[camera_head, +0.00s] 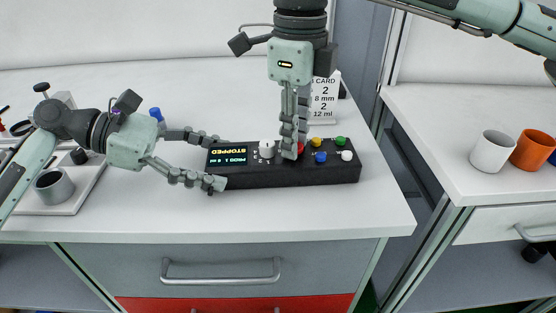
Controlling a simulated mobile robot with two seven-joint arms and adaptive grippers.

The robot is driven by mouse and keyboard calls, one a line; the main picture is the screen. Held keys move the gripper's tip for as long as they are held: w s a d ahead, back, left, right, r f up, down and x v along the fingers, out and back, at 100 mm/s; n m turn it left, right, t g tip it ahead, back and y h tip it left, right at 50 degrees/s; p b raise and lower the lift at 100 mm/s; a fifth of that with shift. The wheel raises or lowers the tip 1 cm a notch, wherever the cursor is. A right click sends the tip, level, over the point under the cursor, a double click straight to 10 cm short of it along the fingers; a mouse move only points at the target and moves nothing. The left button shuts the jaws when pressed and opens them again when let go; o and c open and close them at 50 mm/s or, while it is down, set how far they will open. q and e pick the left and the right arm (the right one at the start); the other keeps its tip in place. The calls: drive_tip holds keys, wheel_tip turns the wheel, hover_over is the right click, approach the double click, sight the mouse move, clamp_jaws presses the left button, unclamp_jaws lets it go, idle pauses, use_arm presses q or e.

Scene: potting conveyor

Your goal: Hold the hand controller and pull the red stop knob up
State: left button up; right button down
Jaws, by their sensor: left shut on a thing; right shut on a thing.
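The hand controller (268,182) is a long black box lying on the white table near its front right. Its display (228,157) shows glowing text that appears upside down. A white knob and several coloured buttons sit to the right of the display. My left gripper (222,162) is shut on the controller's left end, one finger at the back edge and one at the front. My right gripper (293,154) comes down from above and is shut on the red stop knob (300,148), which is mostly hidden by the fingers. I cannot tell whether the knob is raised.
A white card (324,98) with printed text stands behind the controller. A tray (65,208) with a grey cup (54,186) is at the left. White (491,151) and orange (532,150) cups stand on the right-hand counter, across a gap. The table front is clear.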

drive_tip(key=shift+r, duration=0.45)
drive_tip(key=c, duration=1.3)
unclamp_jaws()
drive_tip(key=shift+c, duration=0.2)
drive_tip(key=shift+r, duration=0.1)
drive_tip(key=shift+r, duration=2.9)
use_arm(q)
drive_tip(key=o, duration=1)
drive_tip(key=shift+o, duration=0.2)
